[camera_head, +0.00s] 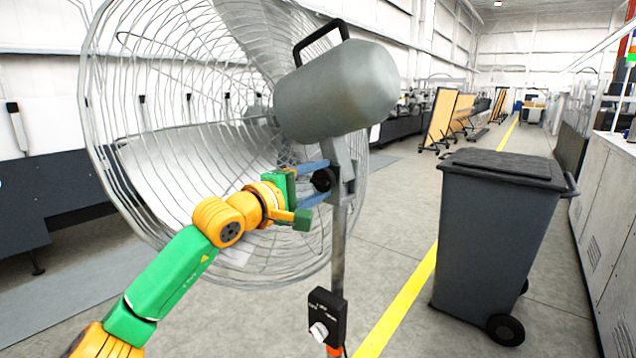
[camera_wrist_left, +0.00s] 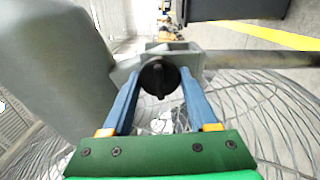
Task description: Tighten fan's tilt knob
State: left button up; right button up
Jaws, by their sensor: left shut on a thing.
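The fan (camera_head: 337,92) stands close in front of me, with a grey motor housing, a black handle and a large wire cage. Its black tilt knob (camera_head: 323,180) sits on the bracket below the housing. My left gripper (camera_head: 322,181) reaches in from the left, and its two blue fingers lie on either side of the knob, shut on it. In the left wrist view the round black knob (camera_wrist_left: 160,77) with its raised grip bar is between the fingertips, in front of the grey bracket (camera_wrist_left: 172,50). My right gripper is not in view.
A black control box (camera_head: 327,317) with a white dial is on the fan's pole. A dark wheeled bin (camera_head: 497,235) stands to the right, past a yellow floor line (camera_head: 400,300). Grey machine cabinets (camera_head: 612,215) line the right side. The floor between pole and bin is clear.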

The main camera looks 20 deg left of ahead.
aim_at(315, 183)
pick_arm(q)
jog(key=shift+r+m, duration=0.15)
jog(key=shift+m, duration=0.35)
jog(key=o, duration=1.2)
jog(key=shift+o, duration=0.4)
jog(key=shift+w, duration=0.15)
jog(key=b+v, duration=0.1)
jog(key=v, duration=0.1)
jog(key=b+v, duration=0.1)
jog(key=v, duration=0.1)
jog(key=b+v, duration=0.2)
jog(key=shift+s+a+f, duration=0.1)
jog(key=shift+s+f, duration=0.2)
jog(key=shift+s+r, duration=0.2)
jog(key=shift+s, duration=0.1)
jog(key=shift+f, duration=0.1)
